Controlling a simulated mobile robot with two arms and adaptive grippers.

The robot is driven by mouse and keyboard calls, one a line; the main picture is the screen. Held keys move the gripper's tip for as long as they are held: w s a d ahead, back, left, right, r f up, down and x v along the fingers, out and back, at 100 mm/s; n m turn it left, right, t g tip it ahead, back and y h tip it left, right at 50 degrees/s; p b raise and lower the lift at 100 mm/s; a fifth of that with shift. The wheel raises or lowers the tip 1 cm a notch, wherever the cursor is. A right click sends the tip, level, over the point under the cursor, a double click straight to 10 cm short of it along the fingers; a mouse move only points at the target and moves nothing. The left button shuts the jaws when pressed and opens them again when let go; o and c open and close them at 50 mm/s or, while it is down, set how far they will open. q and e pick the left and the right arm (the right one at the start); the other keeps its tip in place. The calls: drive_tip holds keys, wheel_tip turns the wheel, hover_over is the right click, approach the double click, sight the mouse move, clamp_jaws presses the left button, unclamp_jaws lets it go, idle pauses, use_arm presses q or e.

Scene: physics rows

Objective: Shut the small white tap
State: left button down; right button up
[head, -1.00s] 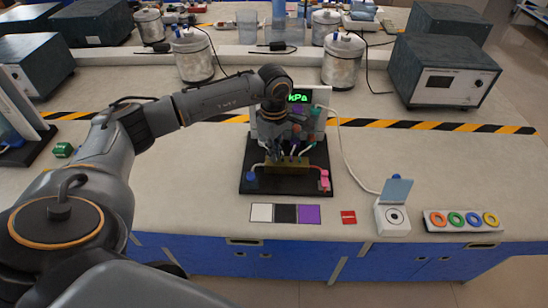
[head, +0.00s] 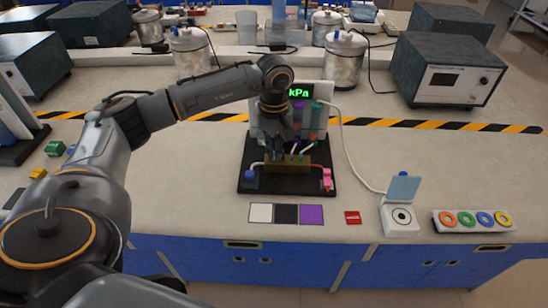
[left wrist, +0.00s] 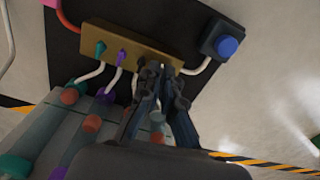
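A brass block (head: 288,164) with a row of small taps lies on a black base board (head: 318,185); it also shows in the left wrist view (left wrist: 130,42). In the left wrist view a teal tap (left wrist: 100,48) and a purple tap (left wrist: 121,56) stand clear on it. I cannot make out the small white tap; my fingers cover that end of the block. My left gripper (head: 279,143) points down at the block. Its fingertips (left wrist: 162,72) are a narrow gap apart at the block's edge. I cannot tell whether they touch a tap. My right gripper is not in view.
Behind the block stands a panel with a green kPa display (head: 299,93) and coloured tubes. A blue knob (left wrist: 227,47) and a pink fitting (head: 327,178) flank the block. Colour cards (head: 286,214), a red tag (head: 353,217) and a white box (head: 400,220) lie in front.

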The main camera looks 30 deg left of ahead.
use_arm(q)
drive_tip(key=c, duration=1.9)
unclamp_jaws()
drive_tip(key=shift+m, duration=0.4)
drive_tip(key=shift+o, duration=0.2)
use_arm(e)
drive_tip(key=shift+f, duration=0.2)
use_arm(q)
drive_tip(key=shift+r, duration=0.1)
